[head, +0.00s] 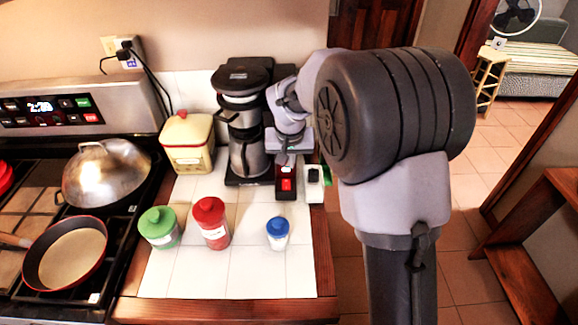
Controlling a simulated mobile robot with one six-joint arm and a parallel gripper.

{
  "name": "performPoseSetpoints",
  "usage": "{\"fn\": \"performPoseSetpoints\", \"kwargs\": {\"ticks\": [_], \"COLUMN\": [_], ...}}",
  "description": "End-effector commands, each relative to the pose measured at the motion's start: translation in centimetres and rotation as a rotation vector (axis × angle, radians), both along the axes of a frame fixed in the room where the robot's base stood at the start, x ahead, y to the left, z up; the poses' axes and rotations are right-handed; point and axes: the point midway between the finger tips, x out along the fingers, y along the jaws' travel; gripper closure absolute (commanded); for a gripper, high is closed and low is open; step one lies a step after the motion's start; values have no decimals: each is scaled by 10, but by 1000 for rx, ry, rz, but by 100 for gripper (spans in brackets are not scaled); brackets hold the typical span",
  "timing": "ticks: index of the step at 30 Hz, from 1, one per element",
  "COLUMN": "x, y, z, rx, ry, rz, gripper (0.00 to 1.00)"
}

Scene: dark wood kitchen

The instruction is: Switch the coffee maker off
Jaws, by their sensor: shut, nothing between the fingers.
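The coffee maker (226,107) is black and silver and stands at the back of the white tiled counter, with a metal carafe (246,154) in it. To the right of its base is a dark block with a bright red switch (286,185). A white block with a black switch (314,176) sits right beside that one. My gripper (284,158) points down just right of the carafe, behind and above the red switch. It is shut and empty. Its fingertips are small here, and I cannot tell whether they touch anything. My arm hides part of the wall behind.
A yellow canister (188,143) stands left of the coffee maker. Green-lidded (159,228), red-lidded (212,224) and blue-lidded (278,233) jars stand in front. The stove with a pan (66,258) and a domed lid (104,172) is at left. The front right counter is clear.

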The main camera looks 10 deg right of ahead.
Motion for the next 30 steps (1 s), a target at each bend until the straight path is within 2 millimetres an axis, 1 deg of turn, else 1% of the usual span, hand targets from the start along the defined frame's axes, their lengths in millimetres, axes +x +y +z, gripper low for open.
{"fn": "performPoseSetpoints", "kwargs": {"ticks": [1,3,7,16,17,20,26,29,30], "x": [-2,-6,-9,-8,-6,9,9,11,12], "y": [1,1,2,2,2,5,5,5,5], "z": [10,18,24,25,26,31,28,22,16], "rx": [0,0,0,0,0,-1,-1,-1,-1], "ry": [-1,-1,0,0,0,0,-1,0,0], "rz": [0,0,0,0,1,1,0,0,0], "gripper": [100,100,100,100,100,100,100,100,100]}}
